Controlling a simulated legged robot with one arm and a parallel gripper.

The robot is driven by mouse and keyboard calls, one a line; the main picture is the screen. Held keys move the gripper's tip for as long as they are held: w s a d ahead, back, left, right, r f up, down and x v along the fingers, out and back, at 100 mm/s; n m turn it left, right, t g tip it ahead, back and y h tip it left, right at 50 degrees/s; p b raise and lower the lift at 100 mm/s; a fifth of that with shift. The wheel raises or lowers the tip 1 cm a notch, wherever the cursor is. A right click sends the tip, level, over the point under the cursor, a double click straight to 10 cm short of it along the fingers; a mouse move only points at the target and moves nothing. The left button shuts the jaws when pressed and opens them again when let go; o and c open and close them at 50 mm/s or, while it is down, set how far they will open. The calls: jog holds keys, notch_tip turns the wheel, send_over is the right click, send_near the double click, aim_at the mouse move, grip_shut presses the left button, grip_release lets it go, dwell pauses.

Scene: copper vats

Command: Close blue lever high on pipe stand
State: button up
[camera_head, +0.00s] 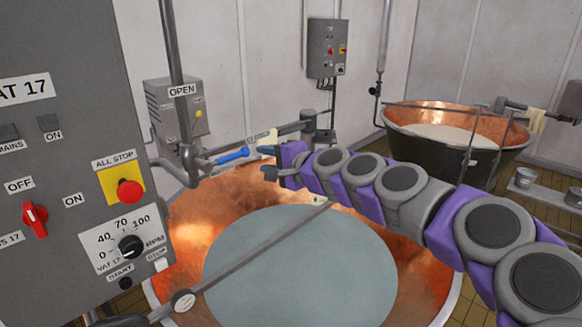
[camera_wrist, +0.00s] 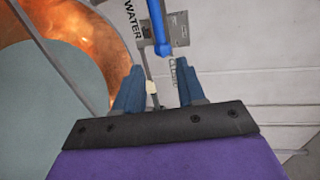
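The blue lever (camera_head: 232,155) lies along a pipe above the far left rim of the near copper vat. In the wrist view the blue lever (camera_wrist: 157,28) comes down from the top edge and ends just beyond the gap between my fingertips. My gripper (camera_wrist: 160,66) is open, with its two blue-grey fingers apart and nothing held between them. In the head view my gripper (camera_head: 268,173) is just right of the lever's end. A label reading CLOSED (camera_wrist: 174,72) shows beyond the fingers. An OPEN sign (camera_head: 182,90) is above and left of the lever.
The near copper vat (camera_head: 420,262) holds grey liquid, with a bar across it. A grey control panel (camera_head: 75,130) with red knobs fills the left side. A wall box (camera_head: 327,48) hangs behind.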

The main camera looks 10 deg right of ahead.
jog(key=v, duration=0.7)
jog(key=shift+b, duration=0.45)
jog(key=shift+s, duration=0.1)
